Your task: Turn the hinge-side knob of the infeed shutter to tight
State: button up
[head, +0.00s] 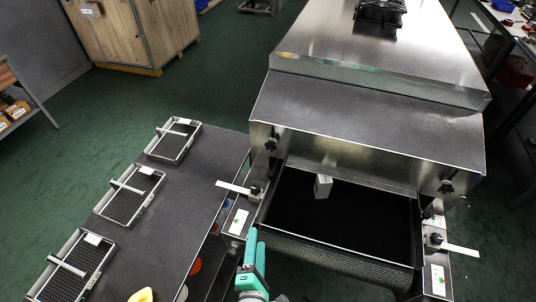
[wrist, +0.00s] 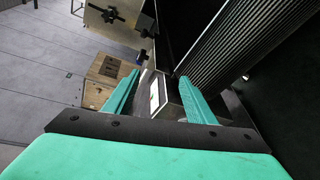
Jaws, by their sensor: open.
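The steel tunnel dryer (head: 370,125) has a dark open infeed mouth. A black star knob (head: 270,145) sits on its front face at upper left of the mouth, and a second star knob (head: 446,187) at upper right. A black knob with a pale flat arm (head: 232,187) stands at the left side of the mouth, and a similar arm (head: 460,249) at the right. I cannot tell which knob is hinge-side. My gripper (head: 255,249) is open and empty, below the left arm. In the wrist view its teal fingers (wrist: 160,76) flank a labelled plate (wrist: 157,94); dark knobs (wrist: 110,14) show beyond.
A mesh belt (head: 330,261) runs out under the mouth. A white block (head: 323,186) hangs in the opening. A dark table (head: 185,205) with several mesh trays (head: 133,190) stands at left. A wooden cabinet (head: 135,35) is behind. Green floor lies between.

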jog(key=w+r+n+t+h, duration=0.1)
jog(key=w+r+n+h, duration=0.1)
jog(key=w+r+n, duration=0.6)
jog(key=n+h, duration=0.3)
send_near(270, 148)
jog(key=shift+t, duration=0.3)
jog(key=x, duration=0.8)
jog(key=shift+f, duration=0.25)
jog(key=c, duration=1)
